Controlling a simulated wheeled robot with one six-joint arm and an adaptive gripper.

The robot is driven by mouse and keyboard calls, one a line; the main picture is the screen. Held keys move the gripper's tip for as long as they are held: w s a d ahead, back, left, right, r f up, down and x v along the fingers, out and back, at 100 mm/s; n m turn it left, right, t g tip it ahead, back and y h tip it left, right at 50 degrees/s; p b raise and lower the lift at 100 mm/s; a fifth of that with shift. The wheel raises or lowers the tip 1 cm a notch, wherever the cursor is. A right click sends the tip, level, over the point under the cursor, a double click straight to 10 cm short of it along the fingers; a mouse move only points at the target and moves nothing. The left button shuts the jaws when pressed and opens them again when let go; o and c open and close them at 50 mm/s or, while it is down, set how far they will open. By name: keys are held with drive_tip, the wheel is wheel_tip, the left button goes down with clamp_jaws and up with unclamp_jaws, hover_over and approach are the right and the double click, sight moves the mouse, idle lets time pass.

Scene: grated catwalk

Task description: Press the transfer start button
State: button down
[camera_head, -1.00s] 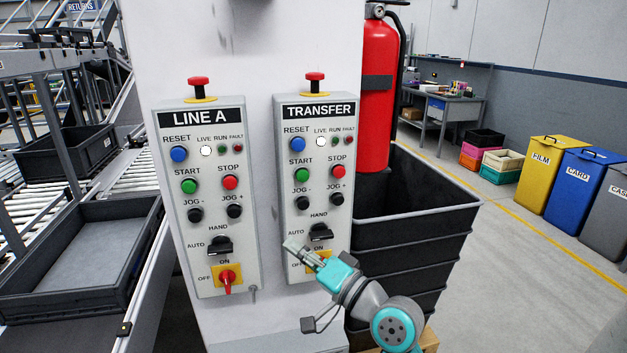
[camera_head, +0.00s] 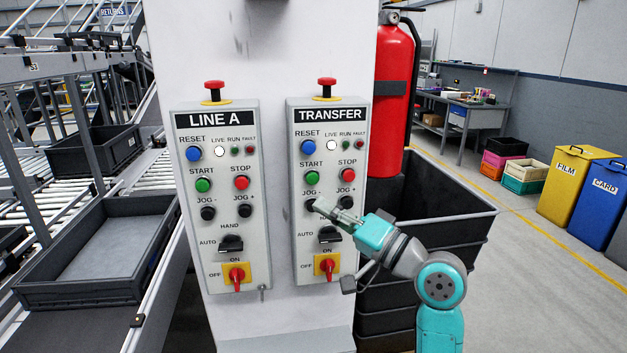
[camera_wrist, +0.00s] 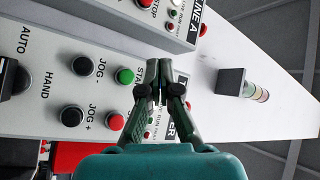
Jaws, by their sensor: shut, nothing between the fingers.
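The TRANSFER panel (camera_head: 331,130) is a light grey box on a white column. Its green start button (camera_head: 307,176) sits below the blue reset button and left of the red stop button (camera_head: 348,174). My gripper (camera_head: 319,204) is shut and empty, in front of the panel just below the start button, partly covering the black JOG- button. In the wrist view the start button (camera_wrist: 125,76) shows clear, left of my shut fingertips (camera_wrist: 160,66). The gap between fingertips and panel is hard to judge, and no contact with the start button shows.
The similar LINE A panel (camera_head: 219,170) stands to the left with its own green start button (camera_head: 203,185). A red emergency knob (camera_head: 327,83) tops the TRANSFER panel. A fire extinguisher (camera_head: 394,100) and stacked black bins (camera_head: 450,225) are close on the right.

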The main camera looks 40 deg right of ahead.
sight(308, 178)
drive_tip(key=shift+w+d, duration=0.8)
drive_tip(key=shift+w, duration=0.4)
drive_tip(key=shift+w+d, duration=0.8)
drive_tip(key=shift+w, duration=0.4)
drive_tip(key=shift+w+d, duration=0.8)
drive_tip(key=shift+w, duration=0.4)
drive_tip(key=shift+w+d, duration=0.25)
drive_tip(key=shift+w, duration=0.1)
drive_tip(key=shift+w+d, duration=0.45)
drive_tip(key=shift+w, duration=0.2)
drive_tip(key=shift+s, duration=0.1)
drive_tip(key=shift+s+a, duration=0.7)
drive_tip(key=shift+s, duration=0.25)
